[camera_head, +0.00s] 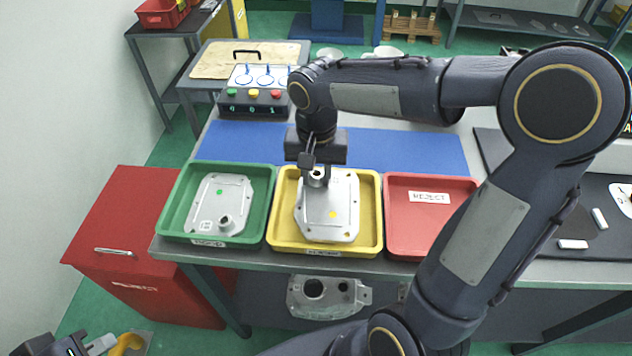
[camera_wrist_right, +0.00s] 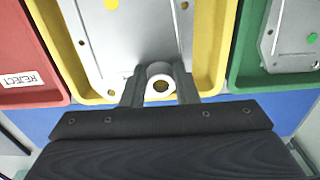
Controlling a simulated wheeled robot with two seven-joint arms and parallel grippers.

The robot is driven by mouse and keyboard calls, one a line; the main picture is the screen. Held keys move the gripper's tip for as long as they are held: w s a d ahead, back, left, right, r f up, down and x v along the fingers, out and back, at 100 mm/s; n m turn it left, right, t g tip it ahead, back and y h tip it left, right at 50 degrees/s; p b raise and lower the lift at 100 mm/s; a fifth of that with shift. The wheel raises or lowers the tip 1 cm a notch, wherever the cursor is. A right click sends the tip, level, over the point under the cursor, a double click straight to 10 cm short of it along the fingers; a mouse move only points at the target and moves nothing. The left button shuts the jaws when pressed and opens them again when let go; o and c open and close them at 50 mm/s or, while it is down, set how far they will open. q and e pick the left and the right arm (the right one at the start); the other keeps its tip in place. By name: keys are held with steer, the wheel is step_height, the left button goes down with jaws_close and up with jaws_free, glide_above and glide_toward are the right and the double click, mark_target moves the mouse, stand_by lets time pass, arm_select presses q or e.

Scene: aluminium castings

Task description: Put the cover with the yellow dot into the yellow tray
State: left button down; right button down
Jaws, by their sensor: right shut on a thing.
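The grey metal cover with the yellow dot (camera_head: 340,225) is within the rim of the yellow tray (camera_head: 283,243); whether it rests on the tray's floor I cannot tell. Its dot shows in the head view and at the top of the right wrist view. My right gripper (camera_head: 316,180) is above the cover's far end, shut on its round boss. In the right wrist view, the two fingers (camera_wrist_right: 160,90) flank the boss of the cover (camera_wrist_right: 135,50). My left gripper (camera_head: 100,346) is partly visible at the bottom left corner, away from the trays; its jaw opening is unclear.
A green tray (camera_head: 170,226) left of the yellow one holds a cover with a green dot (camera_head: 212,205). A red REJECT tray (camera_head: 405,245) on the right looks empty. A button box (camera_head: 255,104) stands behind. A casting (camera_head: 325,297) shows below the table edge.

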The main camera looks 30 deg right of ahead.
mark_target(316, 184)
step_height(316, 184, down, 3)
steer(key=shift+w+f, duration=0.15)
steer(key=shift+f, duration=0.05)
steer(key=shift+f+b, duration=0.15)
steer(key=shift+b, duration=0.15)
steer(key=c, duration=1.1)
jaws_free()
